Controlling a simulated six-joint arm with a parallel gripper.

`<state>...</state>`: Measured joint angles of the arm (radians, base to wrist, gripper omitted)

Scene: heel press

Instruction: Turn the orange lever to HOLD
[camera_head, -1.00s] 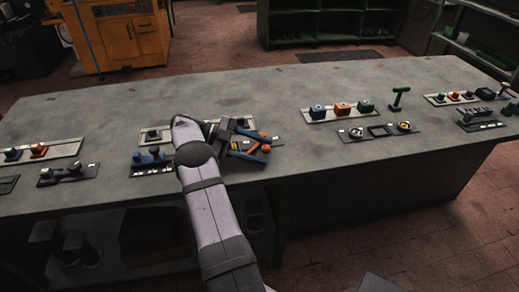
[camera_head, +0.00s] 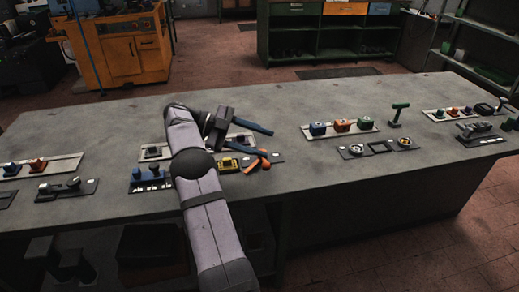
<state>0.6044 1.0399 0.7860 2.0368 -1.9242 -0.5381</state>
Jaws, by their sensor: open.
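The orange lever (camera_head: 251,166) is on a dark panel (camera_head: 277,157) near the middle of the bench. It looks like a slanted bar, partly hidden by a finger, and its exact angle is hard to tell. My gripper (camera_head: 268,143) has two blue fingers spread apart with nothing between them. It is above and behind the lever, and its nearer finger overlaps the lever's upper end in the picture. I cannot tell whether they touch. Small white labels show on the panel, but they are too small to read, so HOLD cannot be made out.
A yellow-framed part (camera_head: 228,164) is left of the lever on the same panel. Blue knobs (camera_head: 153,170) stand further left. The bench (camera_head: 330,95) is clear behind.

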